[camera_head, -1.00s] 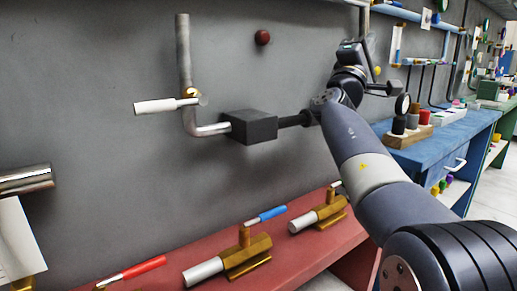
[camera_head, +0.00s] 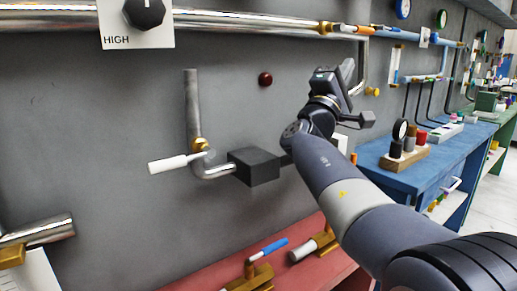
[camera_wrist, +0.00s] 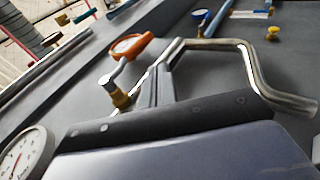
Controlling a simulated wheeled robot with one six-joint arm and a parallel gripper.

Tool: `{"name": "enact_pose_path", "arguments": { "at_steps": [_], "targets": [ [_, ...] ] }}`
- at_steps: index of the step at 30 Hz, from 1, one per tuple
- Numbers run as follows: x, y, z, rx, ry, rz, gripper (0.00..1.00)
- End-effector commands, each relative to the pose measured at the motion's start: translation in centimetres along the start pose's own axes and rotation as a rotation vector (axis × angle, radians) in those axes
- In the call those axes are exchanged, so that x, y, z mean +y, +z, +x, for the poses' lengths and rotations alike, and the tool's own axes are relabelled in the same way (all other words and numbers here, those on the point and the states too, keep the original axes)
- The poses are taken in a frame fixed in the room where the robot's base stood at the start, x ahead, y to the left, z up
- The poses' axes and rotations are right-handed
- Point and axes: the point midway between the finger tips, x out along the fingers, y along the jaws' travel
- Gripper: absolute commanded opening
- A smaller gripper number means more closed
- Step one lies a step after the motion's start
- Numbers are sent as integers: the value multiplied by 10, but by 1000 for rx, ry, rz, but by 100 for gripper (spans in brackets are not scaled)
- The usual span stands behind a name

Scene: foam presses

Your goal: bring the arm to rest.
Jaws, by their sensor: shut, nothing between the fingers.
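My arm reaches up from the lower right in the head view, bent at the wrist. My gripper (camera_head: 347,70) is at its upper end, pointing up in front of the grey wall, with no object seen in it. In the wrist view the fingers (camera_wrist: 155,88) show as a narrow dark grey shape, closed together. They appear in front of a bent metal pipe (camera_wrist: 250,75) and a brass valve with an orange ring (camera_wrist: 130,46). I cannot tell the gap between them and the pipe.
A dark box (camera_head: 254,167) on a pipe and a white-handled valve (camera_head: 178,162) are left of my wrist. A metal pipe (camera_head: 240,20) runs above. A red bench (camera_head: 310,232) is below, a blue bench (camera_head: 400,178) to the right. A gauge (camera_wrist: 22,155) is in the wrist view.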

Motion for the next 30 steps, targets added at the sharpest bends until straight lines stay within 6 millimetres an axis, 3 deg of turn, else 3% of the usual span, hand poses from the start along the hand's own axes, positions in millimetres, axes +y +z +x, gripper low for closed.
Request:
{"name": "enact_pose_path", "arguments": {
  "at_steps": [1, 30],
  "targets": [
    [8, 0, 1, 1, -25, 10, 0],
    [25, -5, -22, 2, -368, 74, 0]
  ]
}}
